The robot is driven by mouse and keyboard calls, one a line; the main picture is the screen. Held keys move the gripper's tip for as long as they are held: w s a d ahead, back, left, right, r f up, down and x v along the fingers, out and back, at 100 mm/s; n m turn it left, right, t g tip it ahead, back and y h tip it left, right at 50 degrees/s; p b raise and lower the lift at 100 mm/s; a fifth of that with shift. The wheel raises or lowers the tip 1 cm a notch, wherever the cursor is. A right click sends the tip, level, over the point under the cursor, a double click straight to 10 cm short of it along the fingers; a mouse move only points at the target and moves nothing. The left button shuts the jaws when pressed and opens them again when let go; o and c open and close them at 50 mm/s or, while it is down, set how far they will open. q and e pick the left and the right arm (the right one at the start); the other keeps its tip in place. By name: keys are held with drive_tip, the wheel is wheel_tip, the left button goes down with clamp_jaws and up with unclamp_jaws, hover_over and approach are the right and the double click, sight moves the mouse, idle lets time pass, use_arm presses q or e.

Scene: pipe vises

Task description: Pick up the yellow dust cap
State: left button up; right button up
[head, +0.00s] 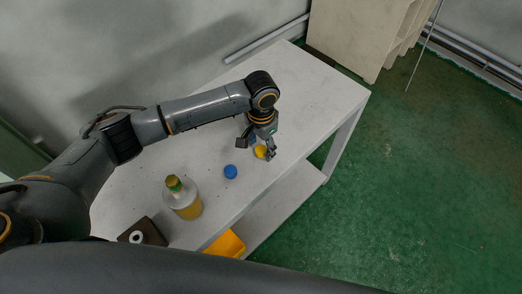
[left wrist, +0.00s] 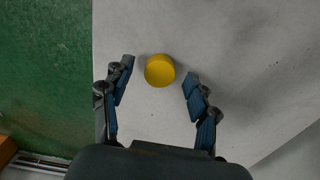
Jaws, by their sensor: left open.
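The yellow dust cap (head: 260,151) lies on the white table, close to the tips of my left gripper (head: 257,150). In the left wrist view the yellow cap (left wrist: 159,70) is round and sits ahead of and between the two fingertips of my open left gripper (left wrist: 157,78). Bare table shows between the cap and each finger. The fingers are empty. How high they are above the table is hard to tell. My right gripper is not in either view.
A blue cap (head: 231,171) lies on the table left of the gripper. A bottle (head: 187,207) with yellow liquid and a dark block (head: 142,232) stand nearer. A yellow bin (head: 226,244) is on the lower shelf. The table's (head: 318,92) far right part is clear.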

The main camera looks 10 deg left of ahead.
use_arm(q)
drive_tip(key=shift+f, duration=0.55)
drive_tip(key=shift+c, duration=0.3)
drive_tip(key=c, duration=1)
drive_tip(key=shift+r, duration=0.15)
